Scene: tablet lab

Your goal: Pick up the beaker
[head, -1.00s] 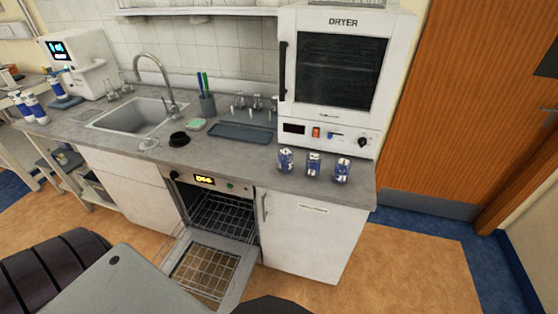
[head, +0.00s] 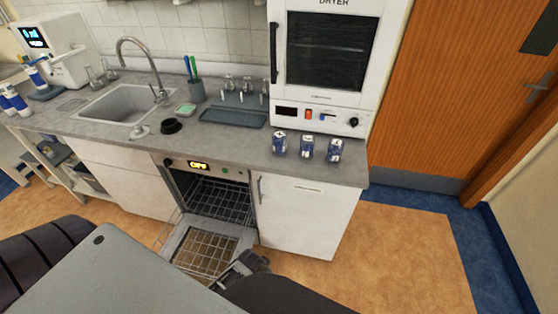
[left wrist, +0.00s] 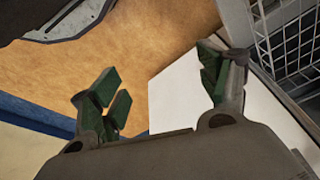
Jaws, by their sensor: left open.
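Three small blue-and-white vessels, (head: 279,143), (head: 306,148) and (head: 335,150), stand upright in a row on the counter in front of the dryer. Small clear glassware (head: 246,86) stands by the back wall behind a grey tray. I cannot tell which of these is the beaker. My right gripper is not in view.
The oven door (head: 205,250) hangs open into the floor space. The counter's front edge (head: 215,160) runs below the vessels. The dryer (head: 322,60) stands close behind them.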

